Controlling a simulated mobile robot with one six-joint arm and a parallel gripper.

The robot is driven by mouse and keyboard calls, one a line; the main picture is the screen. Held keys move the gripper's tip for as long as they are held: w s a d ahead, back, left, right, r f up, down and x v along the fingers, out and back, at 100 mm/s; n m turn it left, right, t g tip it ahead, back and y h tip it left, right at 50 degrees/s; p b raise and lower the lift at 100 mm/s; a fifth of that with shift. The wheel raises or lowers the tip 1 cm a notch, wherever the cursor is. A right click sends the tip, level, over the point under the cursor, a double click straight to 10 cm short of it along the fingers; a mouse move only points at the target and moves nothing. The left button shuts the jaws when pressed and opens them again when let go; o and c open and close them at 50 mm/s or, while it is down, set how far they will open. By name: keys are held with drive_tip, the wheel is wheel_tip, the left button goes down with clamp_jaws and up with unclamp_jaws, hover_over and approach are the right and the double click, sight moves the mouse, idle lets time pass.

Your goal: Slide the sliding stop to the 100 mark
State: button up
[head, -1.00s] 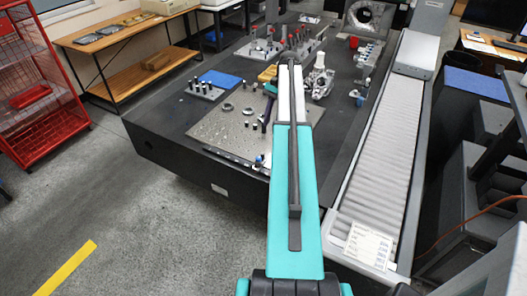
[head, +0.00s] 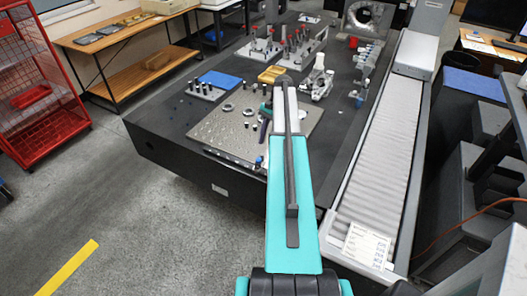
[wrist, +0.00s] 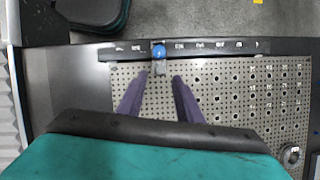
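The sliding stop (wrist: 159,50), with a round blue knob, sits on a dark rail (wrist: 215,47) with white marks too small to read. In the wrist view it is left of the rail's middle, with several marks to its right. In the head view the blue knob (head: 259,160) shows near the rail's right, near end. My gripper (wrist: 160,75) is open, its two purple fingers apart and pointing toward the stop. The stop's small grey foot shows about level with the gap between the fingertips; I cannot tell whether they touch it. In the head view my arm hides most of the gripper (head: 265,127).
The rail runs along the front edge of a perforated metal plate (head: 215,130) on a dark granite table (head: 160,130). Rings and short pegs stand on the plate. A grey ribbed guideway (head: 378,165) runs along the right.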

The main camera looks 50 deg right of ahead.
sight(263, 155)
drive_tip(key=shift+p+x, duration=0.75)
drive_tip(key=shift+x, duration=2.25)
clamp_jaws()
